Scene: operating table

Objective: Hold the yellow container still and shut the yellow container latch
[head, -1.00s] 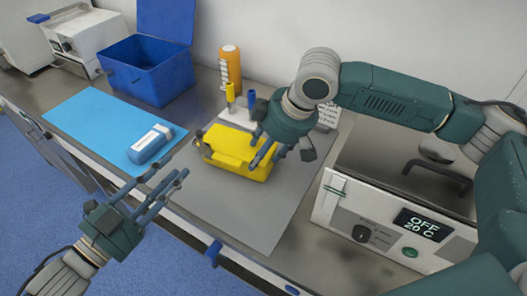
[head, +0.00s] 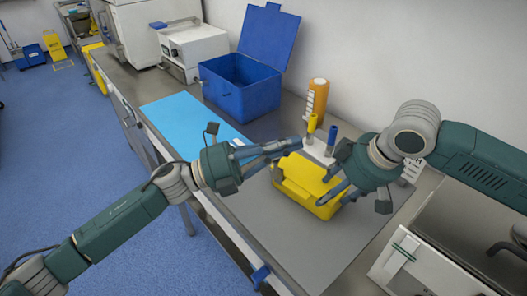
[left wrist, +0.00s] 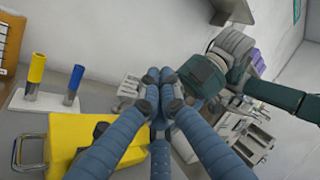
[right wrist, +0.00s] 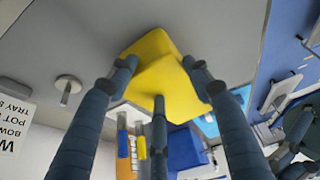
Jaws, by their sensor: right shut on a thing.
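The yellow container (head: 308,182) sits on the grey mat; it also shows in the left wrist view (left wrist: 88,133) and right wrist view (right wrist: 165,80). My right gripper (head: 333,190) has its fingers around the container's right part and is shut on it. My left gripper (head: 297,144) is above the container's far left edge, its fingers drawn together and empty. In the left wrist view the fingertips (left wrist: 162,75) meet beside the container. A metal loop (left wrist: 17,150), seemingly the latch, stands out from the container's end there. Whether it is engaged is unclear.
A blue open-lidded box (head: 240,90), an orange bottle (head: 315,98) and a white rack with yellow and blue-topped tubes (head: 320,147) stand behind. A blue mat (head: 185,115) lies left. A white device (head: 400,262) is at right. The grey mat (head: 300,245) in front is clear.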

